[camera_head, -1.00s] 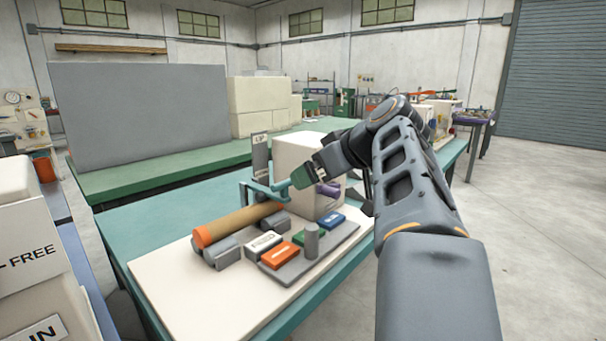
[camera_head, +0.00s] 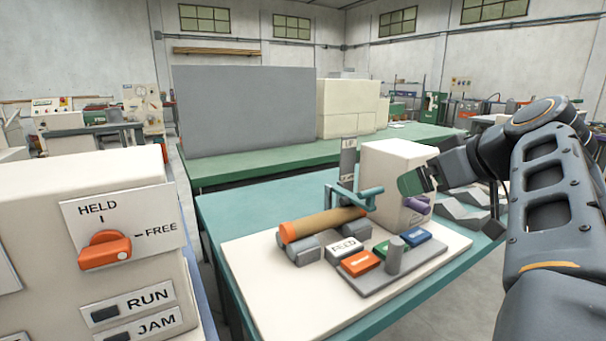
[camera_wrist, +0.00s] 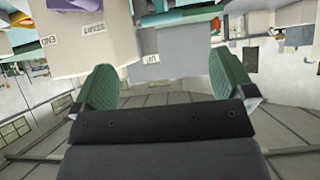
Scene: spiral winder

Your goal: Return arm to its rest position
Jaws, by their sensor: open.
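My arm reaches in from the right edge of the head view. My gripper (camera_head: 418,180) is at its end, in front of or beside the cream block-shaped machine (camera_head: 375,160) on the teal table; the exact gap is unclear. In the wrist view my gripper (camera_wrist: 160,88) shows two green pads wide apart with nothing between them. A brown roll with an orange end (camera_head: 320,224) lies on grey supports on the cream board (camera_head: 270,285), left of the gripper.
A cream cabinet with an orange HELD/FREE knob (camera_head: 105,249) stands close at left. Orange, green and blue labelled blocks (camera_head: 361,262) and a grey post (camera_head: 394,256) sit on the board. A teal bar frame (camera_head: 345,197) stands behind the roll. A tall grey panel (camera_head: 243,112) is farther back.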

